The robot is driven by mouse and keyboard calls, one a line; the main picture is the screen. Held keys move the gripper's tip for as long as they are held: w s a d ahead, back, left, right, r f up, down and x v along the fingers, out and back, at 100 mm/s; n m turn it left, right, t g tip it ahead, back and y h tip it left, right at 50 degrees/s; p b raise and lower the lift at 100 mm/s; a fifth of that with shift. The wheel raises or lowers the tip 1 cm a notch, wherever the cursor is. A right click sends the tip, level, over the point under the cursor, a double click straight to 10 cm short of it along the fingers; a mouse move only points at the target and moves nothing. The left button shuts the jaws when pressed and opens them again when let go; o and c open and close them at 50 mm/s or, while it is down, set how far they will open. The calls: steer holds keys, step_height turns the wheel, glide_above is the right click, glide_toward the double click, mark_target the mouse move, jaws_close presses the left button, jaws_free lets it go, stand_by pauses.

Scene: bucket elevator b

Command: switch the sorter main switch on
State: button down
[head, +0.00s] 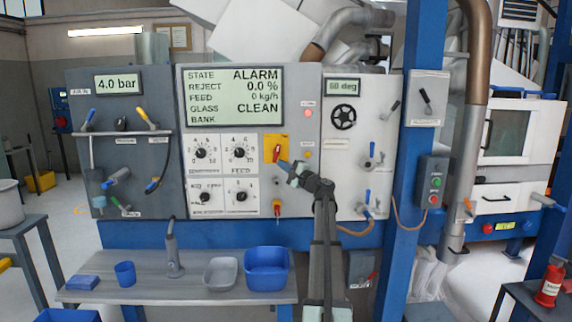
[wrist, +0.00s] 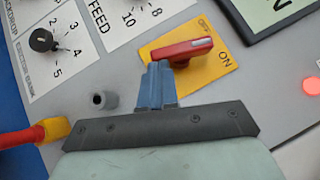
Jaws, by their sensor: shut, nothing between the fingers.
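The main switch is a red rotary handle (wrist: 182,51) on a yellow plate (wrist: 213,72) on the sorter panel. In the wrist view the word ON is printed on the plate, to the right of the handle. The handle lies roughly lengthwise across the plate there. In the head view the red handle (head: 277,152) is tilted a little from upright. My gripper (wrist: 158,68) is shut, with its blue fingertips at the left end of the handle, close to it or touching; I cannot tell which. In the head view my gripper (head: 283,165) reaches the lower right of the yellow plate.
Black knobs (head: 240,153) sit left of the switch under the display (head: 236,96), which reads ALARM. A red light (head: 308,113) is to its right. A red and yellow valve (head: 277,206) is below. A bench (head: 190,293) with blue tubs stands in front.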

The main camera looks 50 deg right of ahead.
steer(key=shift+w+a+f+m+t+h, duration=0.2)
steer(key=shift+w+a+m+t+h, duration=0.15)
steer(key=shift+m, duration=0.25)
steer(key=shift+w+a+f+m+t+h, duration=0.15)
steer(key=shift+w+a+m+t+h, duration=0.15)
steer(key=shift+m+t, duration=0.25)
steer(key=shift+w+a, duration=0.1)
steer(key=shift+w, duration=0.05)
steer(key=w+d+f+v, duration=0.1)
steer(key=f+v, duration=0.1)
steer(key=v, duration=1)
steer(key=shift+s+d+f, duration=0.3)
steer(key=shift+f, duration=0.25)
